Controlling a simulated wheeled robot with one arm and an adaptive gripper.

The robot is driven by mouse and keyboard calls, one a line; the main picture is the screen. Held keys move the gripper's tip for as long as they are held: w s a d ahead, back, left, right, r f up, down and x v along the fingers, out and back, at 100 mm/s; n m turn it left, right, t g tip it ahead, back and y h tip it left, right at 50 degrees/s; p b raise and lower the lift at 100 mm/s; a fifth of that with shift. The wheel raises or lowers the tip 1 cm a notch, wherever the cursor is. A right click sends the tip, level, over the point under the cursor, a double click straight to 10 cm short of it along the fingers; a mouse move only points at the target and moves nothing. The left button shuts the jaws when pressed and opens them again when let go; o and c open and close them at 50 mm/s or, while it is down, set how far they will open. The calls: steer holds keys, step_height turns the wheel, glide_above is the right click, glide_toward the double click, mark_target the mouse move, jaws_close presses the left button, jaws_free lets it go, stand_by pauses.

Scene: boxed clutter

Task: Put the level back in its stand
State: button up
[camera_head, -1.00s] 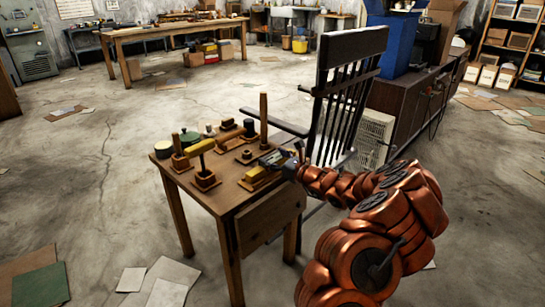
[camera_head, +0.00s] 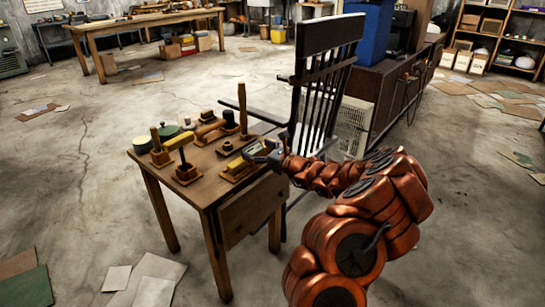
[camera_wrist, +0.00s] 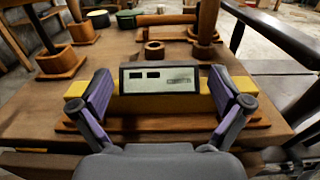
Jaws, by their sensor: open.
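A dark rectangular device with a pale face and two small dark windows (camera_wrist: 160,79) sits between the fingers of my gripper (camera_wrist: 158,88). It also shows in the head view (camera_head: 255,149). My gripper is open, low at the table's near right side, with one finger at each side of the device. The fingers hide parts of the bar.
The small wooden table (camera_head: 225,187) is crowded. A yellow-topped dark post on a wooden base (camera_head: 187,172), a tall wooden post (camera_head: 242,108) and round tins (camera_head: 142,144) stand there. A dark slatted chair (camera_head: 325,80) is close behind my gripper.

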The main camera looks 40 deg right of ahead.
steer(key=v, duration=1)
steer(key=shift+s, duration=0.25)
stand_by(0.4)
